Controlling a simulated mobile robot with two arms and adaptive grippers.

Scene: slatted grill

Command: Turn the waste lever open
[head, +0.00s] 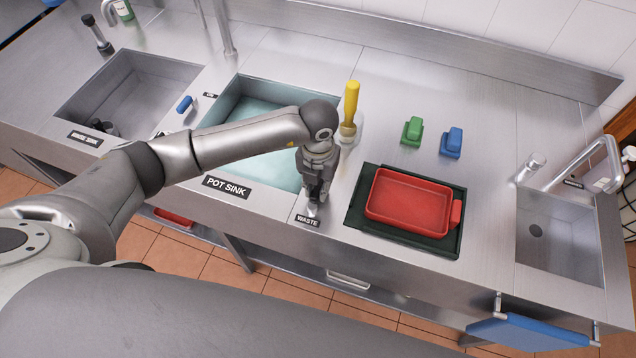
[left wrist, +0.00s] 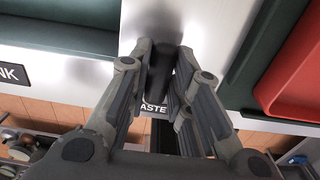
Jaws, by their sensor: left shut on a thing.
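The waste lever (left wrist: 161,75) shows in the left wrist view as a dark upright handle between my fingers, above the WASTE label. In the head view my left gripper (head: 315,193) points down at the counter front, right of the pot sink, and covers most of the lever. My left gripper (left wrist: 158,95) is shut on the lever, with fingers on both sides of it. The WASTE label (head: 307,221) is on the counter edge just in front of the gripper. My right gripper is not in view.
The pot sink (head: 262,92) holds water left of the gripper. A yellow-handled brush (head: 351,103) stands behind it. A red tray (head: 409,205) sits on a dark green mat (head: 358,212) close to the right. Green (head: 412,131) and blue (head: 451,142) blocks stand farther back.

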